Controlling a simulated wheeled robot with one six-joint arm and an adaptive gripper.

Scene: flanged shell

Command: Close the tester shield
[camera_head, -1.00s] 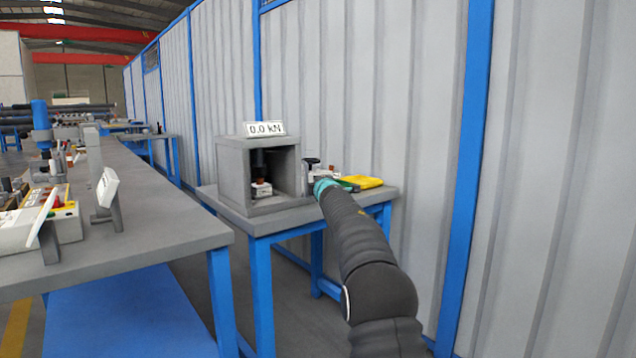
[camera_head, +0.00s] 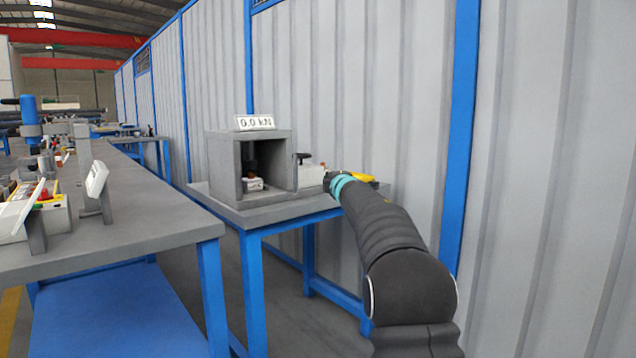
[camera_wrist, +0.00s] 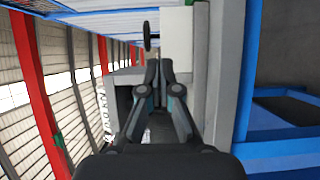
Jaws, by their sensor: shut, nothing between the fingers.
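The tester is a grey box (camera_head: 220,170) on a small blue-legged table, with its front opening uncovered. A display (camera_head: 254,122) reading 0.0 kN stands on top. Inside sits a small white block (camera_head: 252,184) under a dark plunger. I cannot make out a separate shield panel. My gripper (camera_wrist: 161,82) is shut and empty; its fingers point toward the tester area in the wrist view, where the display (camera_wrist: 106,113) shows sideways. In the head view my arm reaches to the right of the box, and the fingertips are small and partly hidden there.
A white unit with a black knob (camera_head: 303,157) stands right of the box. A yellow item (camera_head: 368,178) lies behind my wrist. A long workbench (camera_head: 140,225) with equipment is at left. A corrugated wall (camera_head: 400,100) stands close behind the table.

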